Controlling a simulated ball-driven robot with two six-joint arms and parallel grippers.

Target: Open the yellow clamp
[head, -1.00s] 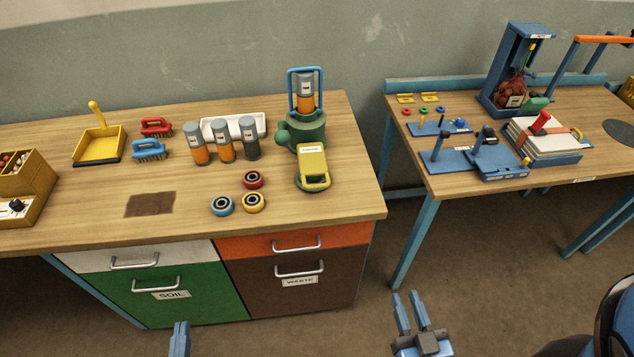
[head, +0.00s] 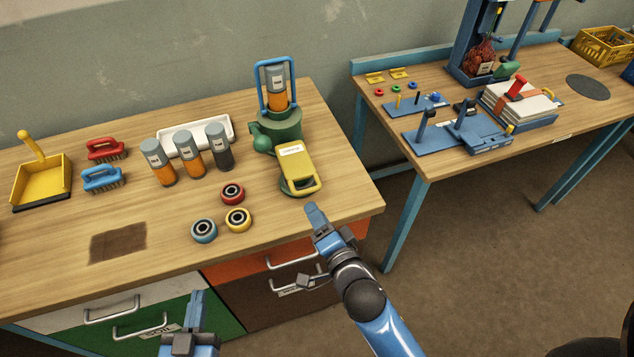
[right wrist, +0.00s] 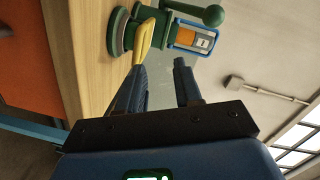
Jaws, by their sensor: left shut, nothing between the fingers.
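The yellow clamp (head: 296,168), a flat frame with a white label, lies low over a round green base in front of the green machine (head: 284,126). It shows edge-on in the right wrist view (right wrist: 146,40), beyond the fingers. My right gripper (head: 312,212) is just in front of the clamp, near the table's front right corner. Its fingers (right wrist: 158,85) are apart with nothing seen between them; the left finger's tip appears close to the clamp, and I cannot tell whether it touches. My left gripper (head: 196,298) is shut and empty, low before the drawers.
Red, blue and yellow rings (head: 232,193) lie left of the clamp. Several capped jars (head: 189,155) stand behind them by a white tray (head: 222,123). A second table (head: 452,178) stands to the right across a gap.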

